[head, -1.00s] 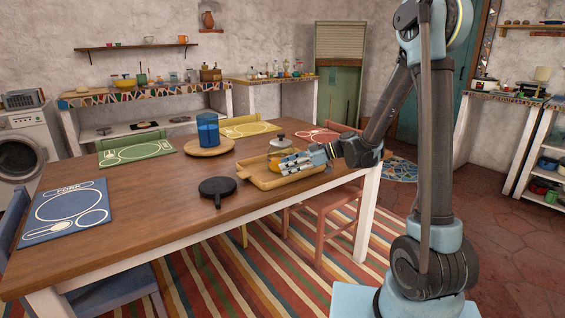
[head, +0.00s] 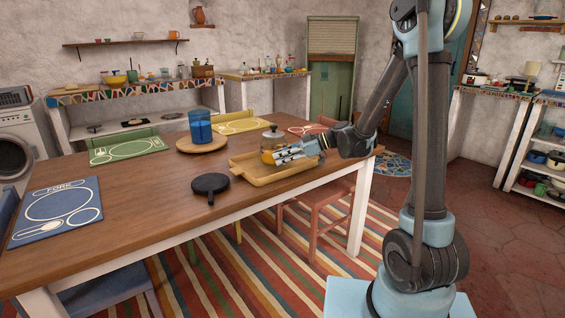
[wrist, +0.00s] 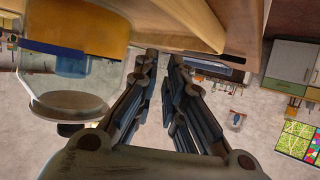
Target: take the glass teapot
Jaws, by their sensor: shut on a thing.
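The glass teapot (head: 267,142) stands upright at the tray, with amber liquid low in its clear body and a lid with a dark knob. In the wrist view, which is upside down, the teapot (wrist: 85,65) fills the left side, close beside the fingers. My gripper (head: 283,155) is at its near right side, shut on it. In the wrist view my gripper (wrist: 163,62) has its fingers close together; the part they grip is not clear. I cannot tell whether the teapot's bottom touches the wooden tray (head: 247,178).
On the table (head: 150,205) are a black pan (head: 210,184), a blue jar (head: 200,127) on a round board (head: 203,145), and blue (head: 60,209), green (head: 130,149) and yellow (head: 245,126) placemats. A reddish chair (head: 315,215) stands at the table's near side.

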